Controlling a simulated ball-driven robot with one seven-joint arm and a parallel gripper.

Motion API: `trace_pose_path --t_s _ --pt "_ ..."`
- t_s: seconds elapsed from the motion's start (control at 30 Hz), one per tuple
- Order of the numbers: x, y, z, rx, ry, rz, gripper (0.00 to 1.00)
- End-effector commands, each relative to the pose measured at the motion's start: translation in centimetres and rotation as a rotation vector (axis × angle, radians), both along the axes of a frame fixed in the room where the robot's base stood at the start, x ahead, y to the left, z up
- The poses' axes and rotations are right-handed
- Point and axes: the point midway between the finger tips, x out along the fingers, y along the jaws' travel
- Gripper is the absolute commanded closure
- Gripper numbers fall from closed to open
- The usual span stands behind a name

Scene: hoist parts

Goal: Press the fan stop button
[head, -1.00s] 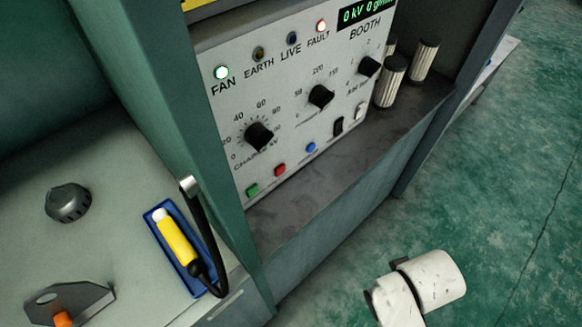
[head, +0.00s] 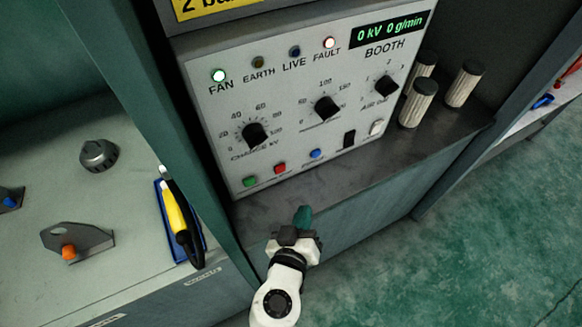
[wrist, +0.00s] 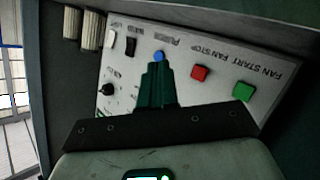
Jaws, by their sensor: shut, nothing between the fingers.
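The red fan stop button (head: 280,168) is on the lower edge of the white control panel (head: 215,120), between the green fan start button (head: 250,181) and a blue button (head: 316,154). In the wrist view the red button (wrist: 200,73) is right of my fingertips, under upside-down lettering. My gripper (head: 304,215) is shut and empty, in front of the panel and below the button row in the head view. In the wrist view its dark green fingers (wrist: 157,72) point toward the panel, with their tips just below the blue button (wrist: 159,57). The FAN lamp (head: 218,76) glows.
The panel has black knobs (head: 327,108) and a black switch (head: 349,139). Pleated cylinders (head: 418,104) stand on the ledge (head: 345,175) to the right. A yellow-handled tool (head: 174,211) lies in a blue tray on the left bench.

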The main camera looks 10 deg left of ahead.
Motion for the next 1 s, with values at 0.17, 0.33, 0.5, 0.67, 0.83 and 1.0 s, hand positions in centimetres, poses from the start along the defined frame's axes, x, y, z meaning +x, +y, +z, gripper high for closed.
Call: trace_pose_path --t_s 0.17,0.33,0.5,0.67,0.83,1.0 --pt "0.0 0.0 0.0 0.000 -0.001 0.000 1.00" --pt "0.1 0.0 0.0 0.000 0.000 -0.001 1.00" --pt "1.0 0.6 0.0 0.000 -0.001 0.000 1.00" --pt "2.7 1.8 0.1 -0.001 -0.002 -0.001 1.00" --pt "4.6 3.0 0.0 -0.001 -0.001 -0.002 1.00" --pt "6.1 4.1 -0.3 0.001 -0.001 -0.002 1.00"
